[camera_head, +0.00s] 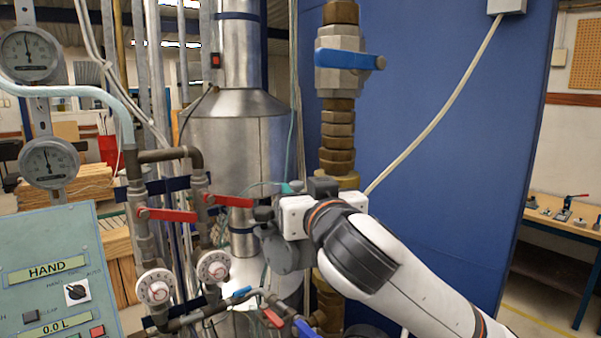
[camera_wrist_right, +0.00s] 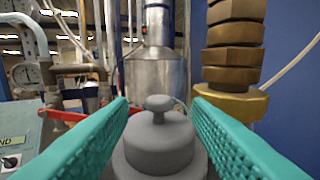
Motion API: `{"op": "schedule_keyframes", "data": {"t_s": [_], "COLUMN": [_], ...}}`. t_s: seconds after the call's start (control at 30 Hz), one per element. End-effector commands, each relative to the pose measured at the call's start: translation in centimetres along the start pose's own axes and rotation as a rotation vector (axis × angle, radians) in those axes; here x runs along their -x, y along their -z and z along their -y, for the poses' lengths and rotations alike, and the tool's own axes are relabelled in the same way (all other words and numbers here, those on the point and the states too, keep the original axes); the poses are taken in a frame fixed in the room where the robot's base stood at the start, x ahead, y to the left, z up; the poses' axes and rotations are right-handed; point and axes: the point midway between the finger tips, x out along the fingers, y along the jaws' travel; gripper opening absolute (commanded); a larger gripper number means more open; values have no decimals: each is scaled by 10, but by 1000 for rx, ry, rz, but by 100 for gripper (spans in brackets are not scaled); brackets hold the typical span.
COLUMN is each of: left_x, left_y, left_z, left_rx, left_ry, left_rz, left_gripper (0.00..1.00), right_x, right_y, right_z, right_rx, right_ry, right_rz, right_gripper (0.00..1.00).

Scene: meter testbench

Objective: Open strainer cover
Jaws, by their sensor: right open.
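The strainer cover (camera_wrist_right: 158,146) is a grey round stepped cap with a small knob on top, seen in the right wrist view. My right gripper (camera_wrist_right: 158,108) is open, with its two teal ribbed fingers on either side of the cover and knob. Gaps show between the knob and both fingers. In the head view the grey strainer body (camera_head: 285,257) shows below my right gripper (camera_head: 277,192), which partly hides the cover. My left gripper is not in view.
A brass pipe stack (camera_head: 337,135) with a blue-handled valve (camera_head: 345,60) stands close beside the gripper. Red lever handles (camera_head: 167,215), gauges and a metal cylinder (camera_head: 235,150) stand to the left. A green control panel (camera_head: 55,270) is at lower left.

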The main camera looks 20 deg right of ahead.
Motion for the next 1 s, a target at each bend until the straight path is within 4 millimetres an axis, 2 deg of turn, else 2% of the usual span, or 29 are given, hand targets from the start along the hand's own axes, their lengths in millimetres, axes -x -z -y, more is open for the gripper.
{"op": "schedule_keyframes", "data": {"t_s": [0.03,0.2,0.57,0.83,1.0], "left_x": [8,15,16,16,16], "left_y": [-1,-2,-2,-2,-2], "left_z": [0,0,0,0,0], "left_rx": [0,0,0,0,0], "left_ry": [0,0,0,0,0], "left_rz": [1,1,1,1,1], "left_gripper": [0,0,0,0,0], "right_x": [-8,-25,-29,-29,-29], "right_y": [-3,-2,1,0,0], "right_z": [1,1,0,0,0], "right_rx": [3,1,1,0,0], "right_ry": [3,2,0,0,0], "right_rz": [-4,-1,0,1,1], "right_gripper": [44,44,44,0,0]}}
